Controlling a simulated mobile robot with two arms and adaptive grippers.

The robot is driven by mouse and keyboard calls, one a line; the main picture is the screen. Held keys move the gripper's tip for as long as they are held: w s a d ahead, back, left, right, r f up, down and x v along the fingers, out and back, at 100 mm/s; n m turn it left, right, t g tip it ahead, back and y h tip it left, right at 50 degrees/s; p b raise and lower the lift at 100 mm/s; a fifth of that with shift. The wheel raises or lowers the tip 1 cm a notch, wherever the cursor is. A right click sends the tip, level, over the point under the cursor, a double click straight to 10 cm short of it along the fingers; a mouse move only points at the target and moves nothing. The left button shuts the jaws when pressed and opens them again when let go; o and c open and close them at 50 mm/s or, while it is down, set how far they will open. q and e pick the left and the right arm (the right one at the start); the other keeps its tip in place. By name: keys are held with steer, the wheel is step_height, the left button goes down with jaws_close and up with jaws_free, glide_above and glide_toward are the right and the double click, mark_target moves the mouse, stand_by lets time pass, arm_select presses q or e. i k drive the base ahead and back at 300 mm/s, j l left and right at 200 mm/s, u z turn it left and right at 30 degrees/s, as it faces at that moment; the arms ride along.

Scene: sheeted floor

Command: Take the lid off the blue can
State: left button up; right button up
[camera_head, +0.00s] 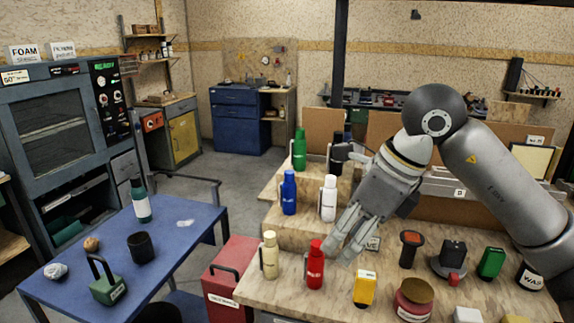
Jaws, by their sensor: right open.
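The blue can (289,196) is a tall bottle-like container standing upright on the middle wooden step. Its blue lid (289,175) is on top. My right gripper (343,251) is open and points downward, to the right of and nearer than the blue can, apart from it. Its fingers are close to the right of the red can (315,268); I cannot tell whether they touch it. Nothing shows between the fingers. My left gripper is not in view.
A white can (329,199) stands right of the blue one. A green can (299,150) and a black can (337,155) stand behind, a cream can (270,256) in front. A yellow box (364,289) and several tools crowd the bench. A blue table (185,240) stands left.

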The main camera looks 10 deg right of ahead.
mark_target(289, 174)
steer(key=i, duration=1.4)
